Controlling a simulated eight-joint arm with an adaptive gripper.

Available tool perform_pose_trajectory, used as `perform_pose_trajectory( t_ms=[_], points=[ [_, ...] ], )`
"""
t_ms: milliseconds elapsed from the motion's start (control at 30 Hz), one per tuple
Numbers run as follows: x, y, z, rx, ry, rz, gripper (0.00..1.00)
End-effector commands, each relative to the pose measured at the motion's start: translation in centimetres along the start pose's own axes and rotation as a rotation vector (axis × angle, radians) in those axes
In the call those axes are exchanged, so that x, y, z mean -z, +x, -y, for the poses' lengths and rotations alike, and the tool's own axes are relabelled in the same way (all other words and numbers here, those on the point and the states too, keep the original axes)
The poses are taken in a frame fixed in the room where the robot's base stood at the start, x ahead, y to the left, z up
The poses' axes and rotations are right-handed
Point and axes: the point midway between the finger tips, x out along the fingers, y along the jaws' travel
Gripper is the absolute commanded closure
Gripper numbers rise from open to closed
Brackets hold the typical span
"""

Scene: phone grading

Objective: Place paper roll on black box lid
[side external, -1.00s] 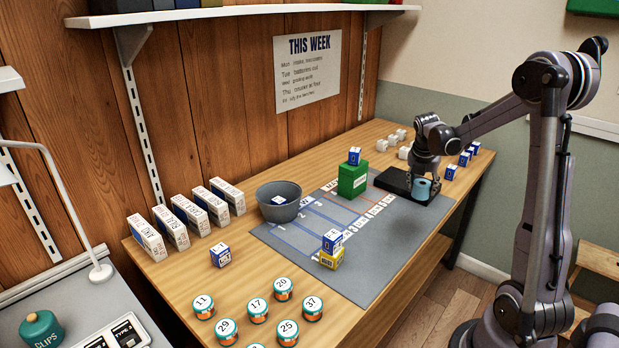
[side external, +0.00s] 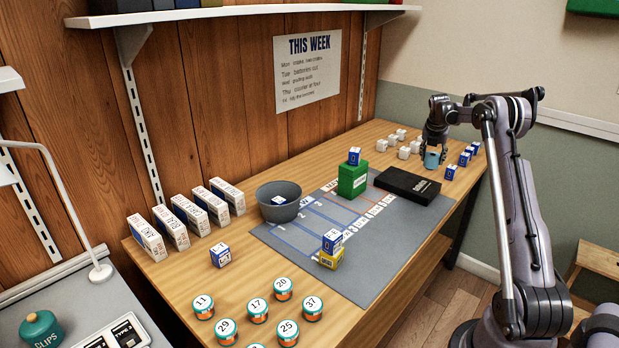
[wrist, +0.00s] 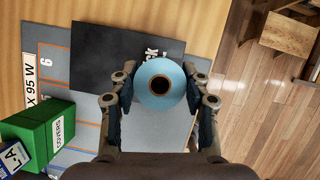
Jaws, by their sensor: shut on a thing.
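The blue paper roll (side external: 432,160) is held upright between the fingers of my gripper (side external: 436,150). In the wrist view the roll (wrist: 160,83) shows its round end and dark core hole, with a finger of my gripper (wrist: 160,105) on each side. The black box (side external: 407,185) lies flat on the far right part of the grey mat, and its lid looks bare. In the wrist view the black lid (wrist: 100,55) lies behind the roll, which covers part of its lettering. The roll appears raised above the lid's level; the exact gap cannot be told.
The green box (side external: 352,181) with a small blue-white box on top stands left of the black box. White cubes (side external: 404,153) and several small blue boxes (side external: 464,159) stand near the far end of the table. The grey mat (side external: 385,235) has free room in front.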

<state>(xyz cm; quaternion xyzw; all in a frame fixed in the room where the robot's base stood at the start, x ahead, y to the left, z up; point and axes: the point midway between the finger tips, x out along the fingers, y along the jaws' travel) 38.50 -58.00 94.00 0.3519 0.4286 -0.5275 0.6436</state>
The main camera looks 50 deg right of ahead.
Motion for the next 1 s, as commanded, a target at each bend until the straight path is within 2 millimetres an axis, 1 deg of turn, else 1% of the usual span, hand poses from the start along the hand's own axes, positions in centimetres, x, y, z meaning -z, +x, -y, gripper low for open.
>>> perform_pose_trajectory(
  t_ms=[33, 200, 300, 400, 567, 833, 900, 1000],
  points=[
    [0.2, 0.7, -1.2, -0.001, -0.003, 0.000, 0.85],
    [0.8, 2.5, -4.3, 0.000, -0.002, 0.000, 0.85],
    [1.0, 3.3, -5.7, 0.001, -0.001, 0.000, 0.85],
    [1.1, 3.8, -6.5, 0.001, 0.000, 0.000, 0.85],
    [1.3, 4.3, -6.9, 0.002, 0.001, 0.000, 0.85],
    [2.6, 7.3, -6.8, 0.001, 0.001, 0.000, 0.85],
    [2.8, 7.7, -6.8, 0.001, 0.001, 0.000, 0.85],
    [2.8, 7.7, -6.8, 0.001, 0.001, 0.000, 0.85]
  ],
)
